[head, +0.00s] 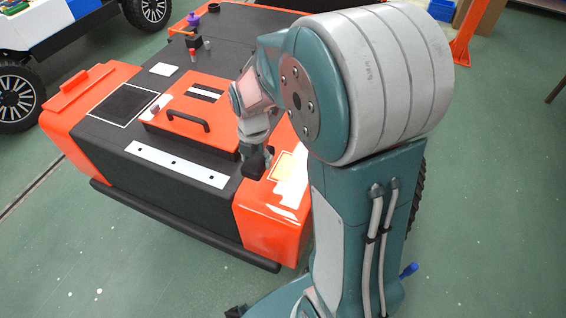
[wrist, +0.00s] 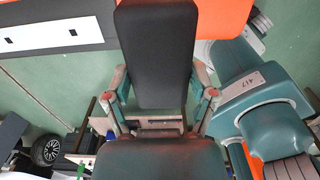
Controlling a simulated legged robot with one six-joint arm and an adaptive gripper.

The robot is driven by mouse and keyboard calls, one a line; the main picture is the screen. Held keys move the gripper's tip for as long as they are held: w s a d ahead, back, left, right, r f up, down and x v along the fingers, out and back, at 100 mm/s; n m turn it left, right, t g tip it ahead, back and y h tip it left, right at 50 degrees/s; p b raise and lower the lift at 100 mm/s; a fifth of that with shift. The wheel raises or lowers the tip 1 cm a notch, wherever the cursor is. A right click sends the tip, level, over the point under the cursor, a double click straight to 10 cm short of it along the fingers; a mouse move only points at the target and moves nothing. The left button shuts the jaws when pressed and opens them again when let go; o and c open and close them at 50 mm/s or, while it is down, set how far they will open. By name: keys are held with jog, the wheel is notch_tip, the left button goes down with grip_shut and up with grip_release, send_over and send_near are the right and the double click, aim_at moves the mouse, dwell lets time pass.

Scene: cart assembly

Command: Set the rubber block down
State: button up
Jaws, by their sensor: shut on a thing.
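The rubber block is black. In the wrist view the block (wrist: 155,55) stands large between the two fingers and reaches past their tips. My gripper (wrist: 162,92) is shut on it, one finger at each side. In the head view the dark block (head: 254,164) hangs at the end of my gripper (head: 253,146), over the near right part of the orange and black cart (head: 215,232). I cannot tell whether the block touches the cart top.
A purple bottle (head: 193,20) stands at the far end. Green floor (head: 80,270) lies clear in front.

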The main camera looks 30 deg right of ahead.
aim_at(273, 153)
jog(key=d+f, duration=0.1)
jog(key=d, duration=0.1)
jog(key=w+d+f, duration=0.2)
jog(key=d, duration=0.1)
jog(key=shift+d, duration=0.3)
jog(key=d+f, duration=0.1)
jog(key=f, duration=0.1)
jog(key=w+d+f, duration=0.1)
jog(key=d+f, duration=0.1)
jog(key=shift+w+d+f, duration=0.15)
jog(key=shift+d+f, duration=0.1)
jog(key=shift+w+d+f, duration=0.1)
jog(key=shift+d+f, duration=0.05)
jog(key=shift+f, duration=0.8)
jog(key=shift+d+f, duration=0.15)
jog(key=shift+f, duration=0.8)
jog(key=o, duration=1.2)
jog(key=shift+f, duration=0.1)
